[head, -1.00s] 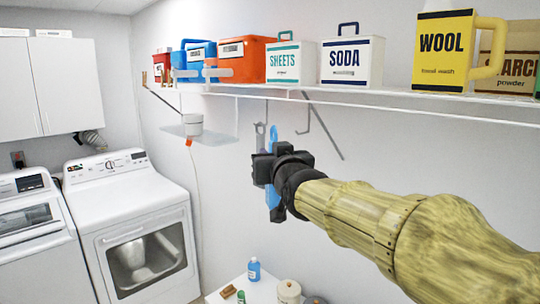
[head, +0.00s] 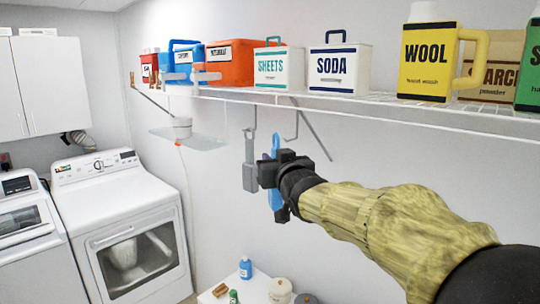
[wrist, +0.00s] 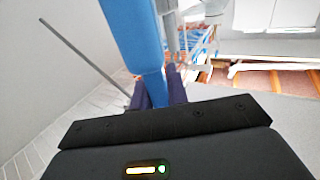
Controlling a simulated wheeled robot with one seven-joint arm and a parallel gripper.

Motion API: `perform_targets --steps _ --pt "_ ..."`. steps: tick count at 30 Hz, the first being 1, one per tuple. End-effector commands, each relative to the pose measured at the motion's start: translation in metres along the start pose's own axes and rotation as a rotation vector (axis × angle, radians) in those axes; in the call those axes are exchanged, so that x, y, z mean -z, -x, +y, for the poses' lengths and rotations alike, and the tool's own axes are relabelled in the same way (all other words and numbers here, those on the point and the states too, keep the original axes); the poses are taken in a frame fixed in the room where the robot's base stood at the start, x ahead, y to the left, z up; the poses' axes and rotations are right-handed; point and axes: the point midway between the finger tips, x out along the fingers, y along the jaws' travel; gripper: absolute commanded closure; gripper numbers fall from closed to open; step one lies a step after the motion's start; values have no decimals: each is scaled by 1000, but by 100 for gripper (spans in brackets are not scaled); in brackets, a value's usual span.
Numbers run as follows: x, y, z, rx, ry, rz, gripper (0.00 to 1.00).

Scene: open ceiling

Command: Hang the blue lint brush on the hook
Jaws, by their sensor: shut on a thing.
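The blue lint brush (head: 275,198) is upright in my gripper (head: 270,173), in front of the back wall and below the wire shelf. Its blue body also fills the top middle of the wrist view (wrist: 132,40), with the dark fingers (wrist: 158,90) closed on its narrow part. A thin hook (head: 297,122) hangs from the shelf, above and right of the gripper; the brush is apart from it in the picture. A second thin hanger (head: 252,128), left of the brush, carries a grey flat thing (head: 250,174). How far the brush is from either in depth is unclear.
The wire shelf (head: 400,103) carries several boxes and jugs, including SODA (head: 339,70) and WOOL (head: 424,65). A diagonal shelf brace (head: 318,143) slants right of the hook. A small white table (head: 258,287) with bottles stands below. A dryer (head: 128,225) is at left.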

Motion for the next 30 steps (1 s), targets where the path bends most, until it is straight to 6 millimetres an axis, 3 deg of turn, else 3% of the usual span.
perform_targets --steps 21,30 --pt "-1 -16 30 -1 -1 -1 100" --pt "-12 -22 39 0 -1 0 100"
